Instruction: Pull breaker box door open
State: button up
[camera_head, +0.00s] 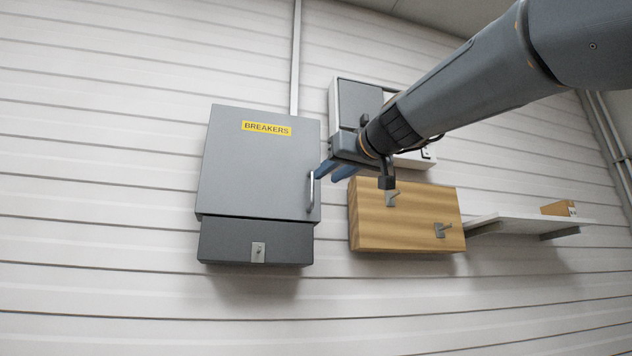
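The grey breaker box (257,165) hangs on the white slatted wall left of centre, with a yellow BREAKERS label (267,129) near its top. Its door appears shut, or very nearly so. A vertical metal handle (311,191) sits on the right edge of the door. My gripper (326,174) comes in from the upper right, with its blue fingers pointing left toward the handle. The fingers are spread apart, and the fingertips are at or very near the handle's upper part. I cannot tell whether they touch it.
A dark grey box (235,243) with a small latch is directly below the breaker box. A wooden board (407,216) with metal hooks is to its right. A grey and white cabinet (358,100) is behind my arm. A shelf (525,222) holding a small box (558,208) juts out at right.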

aim_at(313, 184)
jog(key=shift+p+x, duration=1.85)
jog(key=shift+x, duration=2.05)
jog(key=shift+r, duration=0.1)
grip_shut()
